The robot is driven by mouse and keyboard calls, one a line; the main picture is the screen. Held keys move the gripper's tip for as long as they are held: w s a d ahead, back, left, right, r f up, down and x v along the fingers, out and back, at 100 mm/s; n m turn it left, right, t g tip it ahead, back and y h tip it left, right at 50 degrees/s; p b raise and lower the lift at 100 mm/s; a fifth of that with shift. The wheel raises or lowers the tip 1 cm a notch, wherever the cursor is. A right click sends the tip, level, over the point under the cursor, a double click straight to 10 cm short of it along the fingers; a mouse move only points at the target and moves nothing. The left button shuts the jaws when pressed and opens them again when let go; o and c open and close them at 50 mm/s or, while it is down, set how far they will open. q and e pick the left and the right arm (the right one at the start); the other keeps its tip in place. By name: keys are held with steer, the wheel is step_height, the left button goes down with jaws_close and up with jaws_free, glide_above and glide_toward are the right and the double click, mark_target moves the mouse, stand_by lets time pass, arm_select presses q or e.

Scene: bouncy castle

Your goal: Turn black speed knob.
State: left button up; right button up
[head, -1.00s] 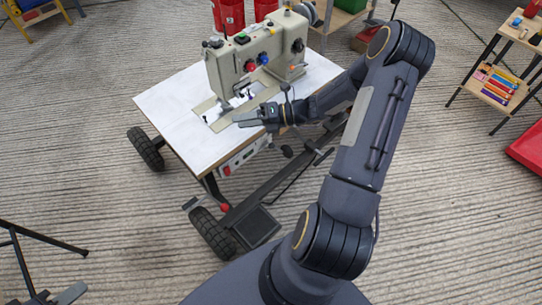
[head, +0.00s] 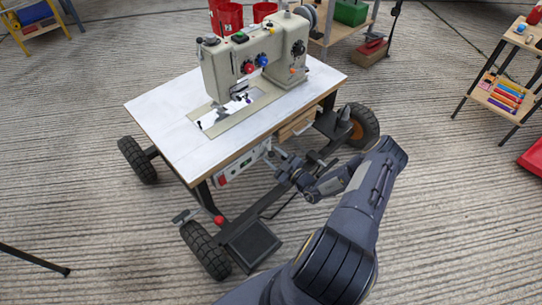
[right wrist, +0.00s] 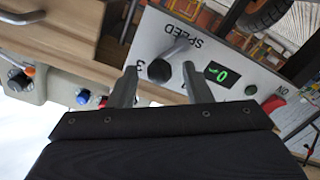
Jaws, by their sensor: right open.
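The black speed knob (right wrist: 158,70) sticks out from a white control panel (right wrist: 215,52) marked SPEED, seen upside down in the right wrist view. My right gripper (right wrist: 160,76) is open, with one finger on each side of the knob; I cannot tell whether they touch it. A green lit display (right wrist: 218,76) is beside the knob. In the head view the panel (head: 233,170) hangs under the front edge of the sewing machine table (head: 165,125), and my right gripper (head: 277,173) is at its right end. My left gripper is not in view.
The sewing machine (head: 235,70) stands on the wheeled table. A wooden drawer (head: 298,124) is right of the panel under the tabletop. A red knob (head: 219,219) and a black tire (head: 205,250) are below. Open floor lies at left and right.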

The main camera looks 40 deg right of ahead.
steer(key=shift+w, duration=0.95)
jaws_close()
steer(key=shift+a, duration=0.1)
steer(key=n, duration=0.2)
steer(key=shift+a+r+n, duration=0.2)
steer(key=shift+a+n, duration=0.1)
steer(key=n, duration=0.1)
steer(key=a+n+p, duration=0.1)
steer(key=n, duration=0.1)
steer(key=shift+n, duration=0.3)
steer(key=n, duration=0.2)
steer(key=a+n, duration=0.1)
steer(key=n, duration=0.1)
steer(key=n+p, duration=0.1)
steer(key=shift+a+f+n, duration=0.2)
steer(key=shift+a+n, duration=0.1)
steer(key=shift+n, duration=0.1)
